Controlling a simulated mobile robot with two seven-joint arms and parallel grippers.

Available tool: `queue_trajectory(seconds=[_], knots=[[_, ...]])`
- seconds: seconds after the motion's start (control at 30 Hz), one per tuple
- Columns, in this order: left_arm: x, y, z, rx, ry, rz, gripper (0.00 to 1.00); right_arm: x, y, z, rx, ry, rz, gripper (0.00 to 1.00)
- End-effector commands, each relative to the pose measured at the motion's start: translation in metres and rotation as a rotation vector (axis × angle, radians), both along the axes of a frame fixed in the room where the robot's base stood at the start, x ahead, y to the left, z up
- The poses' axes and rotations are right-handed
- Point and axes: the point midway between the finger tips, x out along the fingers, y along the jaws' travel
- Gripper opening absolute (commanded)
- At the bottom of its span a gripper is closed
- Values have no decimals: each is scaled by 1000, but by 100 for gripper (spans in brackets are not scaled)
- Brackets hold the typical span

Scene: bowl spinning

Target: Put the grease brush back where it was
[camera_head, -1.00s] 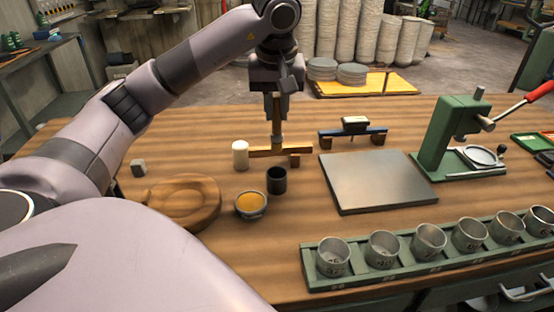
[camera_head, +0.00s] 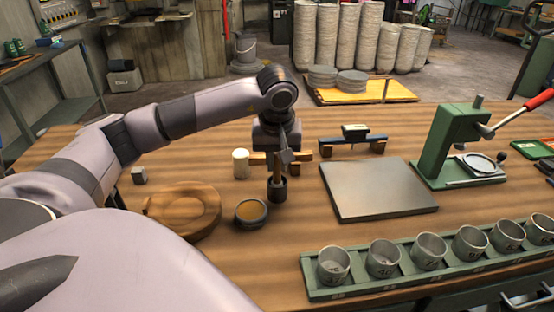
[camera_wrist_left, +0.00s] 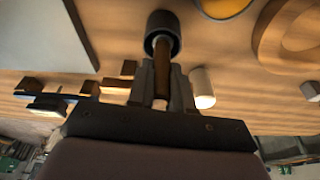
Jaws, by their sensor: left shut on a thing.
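My left gripper (camera_head: 280,162) is shut on the grease brush (camera_head: 277,172), which is upright with its wooden handle showing between the fingers. The brush also shows in the left wrist view (camera_wrist_left: 162,60), between the fingertips (camera_wrist_left: 163,72). Its lower end is at the mouth of the small dark cup (camera_head: 278,191) and seems to be inside it. The cup's rim also shows in the left wrist view (camera_wrist_left: 162,22). The brush's tip is hidden, so I cannot tell how deep it sits. My right gripper is not in view.
A white cylinder (camera_head: 240,163) and a wooden rest (camera_head: 300,165) stand close behind the cup. A bowl with orange contents (camera_head: 250,211) and a round wooden piece (camera_head: 185,210) lie to the left. A flat metal plate (camera_head: 380,190) lies right; a green rack (camera_head: 400,270) holds several metal cups.

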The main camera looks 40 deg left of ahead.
Motion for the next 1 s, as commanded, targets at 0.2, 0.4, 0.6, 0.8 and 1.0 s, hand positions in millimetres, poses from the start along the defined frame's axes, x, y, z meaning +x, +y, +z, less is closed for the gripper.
queue_trajectory(seconds=[0.2,0.4,0.6,0.8,1.0], knots=[[0,0,-3,0,0,0,45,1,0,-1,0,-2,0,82],[0,0,-2,0,0,0,45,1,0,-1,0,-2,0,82],[0,-1,6,-1,-2,0,45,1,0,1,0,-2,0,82],[-6,-8,43,-1,-8,-1,45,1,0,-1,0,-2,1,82],[-14,-16,87,-1,-7,-1,45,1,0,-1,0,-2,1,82]])
